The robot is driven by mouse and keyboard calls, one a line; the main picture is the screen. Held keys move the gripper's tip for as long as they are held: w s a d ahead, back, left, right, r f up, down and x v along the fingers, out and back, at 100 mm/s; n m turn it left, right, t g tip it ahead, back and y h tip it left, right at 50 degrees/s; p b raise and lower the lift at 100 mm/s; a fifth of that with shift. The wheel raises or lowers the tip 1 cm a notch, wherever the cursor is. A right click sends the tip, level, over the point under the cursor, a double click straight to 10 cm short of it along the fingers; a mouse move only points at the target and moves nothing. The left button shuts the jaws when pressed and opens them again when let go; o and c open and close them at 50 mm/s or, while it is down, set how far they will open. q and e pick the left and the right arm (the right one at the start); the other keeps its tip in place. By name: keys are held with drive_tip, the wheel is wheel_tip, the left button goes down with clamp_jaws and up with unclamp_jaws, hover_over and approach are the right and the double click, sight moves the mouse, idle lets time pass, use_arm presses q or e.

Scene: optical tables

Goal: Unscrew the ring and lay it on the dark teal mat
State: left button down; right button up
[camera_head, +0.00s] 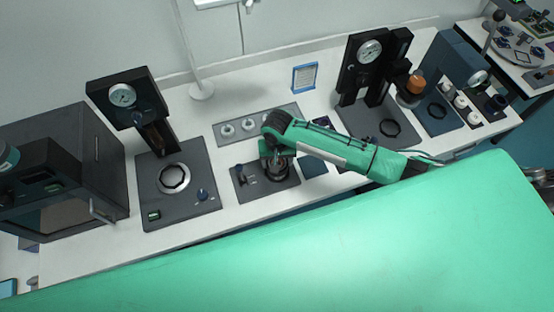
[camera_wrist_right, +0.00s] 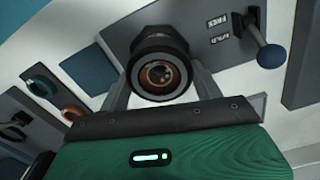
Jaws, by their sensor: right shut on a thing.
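The ring (camera_wrist_right: 158,42) is black and sits around a lens-like barrel with a copper-coloured inside, over a dark grey fixture plate (camera_wrist_right: 200,22). My right gripper (camera_wrist_right: 160,75) has its two fingers closed on the ring's sides. In the head view my right gripper (camera_head: 276,165) reaches down over the same fixture plate (camera_head: 262,194) and partly hides the ring. The dark teal mat (camera_head: 315,168) lies bare, just right of the plate; it also shows in the right wrist view (camera_wrist_right: 90,70). My left gripper is not in view.
A lever with a blue knob (camera_wrist_right: 271,56) stands on the plate beside labels reading FREE and HOLD. A grey strip with white round parts (camera_head: 227,131) lies behind. Gauge stations (camera_head: 122,96) (camera_head: 369,51) stand left and right. A blue-framed card (camera_head: 305,77) stands at the back.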

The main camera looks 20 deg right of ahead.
drive_tip(key=n, duration=0.4)
drive_tip(key=shift+s+d+f+n, duration=0.15)
drive_tip(key=shift+d+n, duration=0.1)
drive_tip(key=shift+n, duration=0.15)
drive_tip(key=o, duration=1)
drive_tip(key=shift+o, duration=0.8)
drive_tip(key=shift+s+d, duration=0.15)
drive_tip(key=shift+d, duration=0.05)
drive_tip(key=shift+w+a, duration=0.2)
drive_tip(key=shift+a, duration=0.1)
drive_tip(key=shift+c, duration=0.9)
